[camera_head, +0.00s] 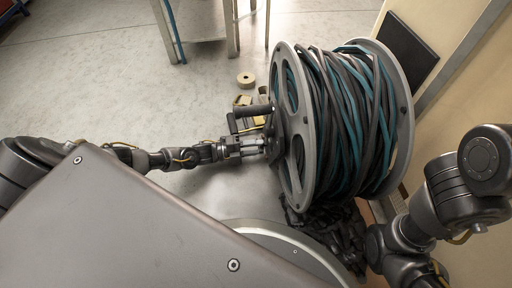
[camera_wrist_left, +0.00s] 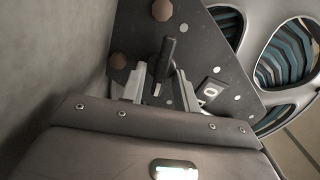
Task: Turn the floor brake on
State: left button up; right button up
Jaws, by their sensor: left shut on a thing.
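The large hose reel (camera_head: 347,118), wound with black and teal hose between grey flanges, stands right of centre in the head view. A short black lever (camera_wrist_left: 166,60) stands out from this plate. My left gripper (camera_head: 264,145) is at the reel's left side; its fingers (camera_wrist_left: 160,88) are shut on the black lever. In the head view the gripper hides most of the lever. My right gripper is out of view.
A black crank-like handle (camera_head: 236,120) sticks out left of the reel, just above my left gripper. A tape roll (camera_head: 246,79) lies on the floor behind. A table (camera_head: 198,28) stands at the back. Loose black hose or chain (camera_head: 325,228) lies below the reel. The left floor is clear.

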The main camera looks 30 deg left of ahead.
pick_arm(q)
jog(key=shift+f+m, duration=0.1)
jog(key=shift+m, duration=1)
jog(key=o, duration=1)
jog(key=shift+c, duration=0.2)
jog(key=shift+s+a+p, duration=0.2)
jog(key=shift+a+p, duration=0.05)
jog(key=shift+p, duration=0.1)
jog(key=p+v, duration=0.3)
jog(key=v, duration=0.5)
jog(key=shift+s+a, duration=0.15)
jog(key=shift+a, duration=0.15)
jog(key=shift+v, duration=0.8)
